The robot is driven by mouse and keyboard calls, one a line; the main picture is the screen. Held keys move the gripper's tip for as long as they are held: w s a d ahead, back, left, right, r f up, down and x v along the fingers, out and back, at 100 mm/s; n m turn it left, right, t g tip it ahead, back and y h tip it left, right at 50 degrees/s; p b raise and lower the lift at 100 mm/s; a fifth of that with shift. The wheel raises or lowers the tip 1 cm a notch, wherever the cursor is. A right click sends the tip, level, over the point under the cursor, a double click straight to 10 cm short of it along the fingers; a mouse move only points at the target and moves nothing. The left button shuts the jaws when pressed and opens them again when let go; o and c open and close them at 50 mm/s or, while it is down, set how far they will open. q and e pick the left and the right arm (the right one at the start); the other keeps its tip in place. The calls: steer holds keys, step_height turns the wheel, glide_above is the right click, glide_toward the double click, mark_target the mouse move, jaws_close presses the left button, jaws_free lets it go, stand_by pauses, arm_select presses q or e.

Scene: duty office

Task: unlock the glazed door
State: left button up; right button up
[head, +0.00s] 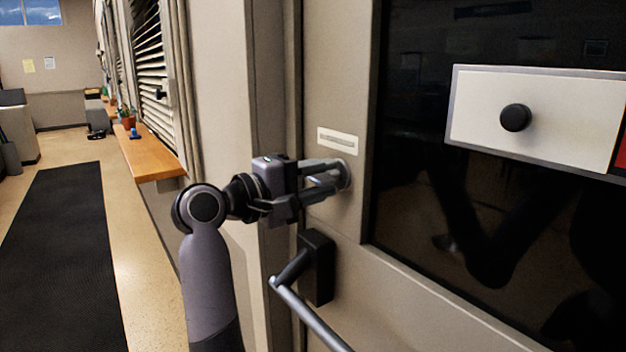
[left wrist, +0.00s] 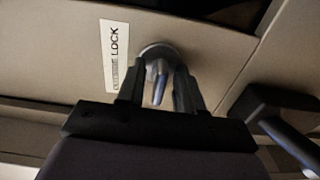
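The glazed door (head: 338,85) fills the right of the head view, a beige frame around dark glass. Its lock has a round metal rose (head: 344,174) with a small thumb-turn (left wrist: 159,84), which shows in the left wrist view. My left gripper (head: 335,172) is at the lock, its fingers on either side of the thumb-turn. Narrow gaps seem to show between the fingers and the turn, so it is open around it. A white label (head: 337,141) above the lock ends in "LOCK" in the wrist view. My right gripper is not in view.
A black lever handle (head: 318,268) with a grey bar is just below the lock. A white panel with a black knob (head: 515,118) shows at the glass. A wooden sill (head: 150,158) and dark floor mat (head: 60,255) lie left.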

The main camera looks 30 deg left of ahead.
arm_select(q)
jaws_close()
steer(key=shift+r+n+p, duration=0.2)
steer(key=shift+n+p, duration=0.4)
steer(key=shift+p, duration=0.35)
steer(key=n+p, duration=0.3)
steer(key=p, duration=0.1)
steer(key=shift+n+p, duration=0.3)
steer(key=shift+f+n, duration=0.2)
steer(key=shift+n, duration=0.6)
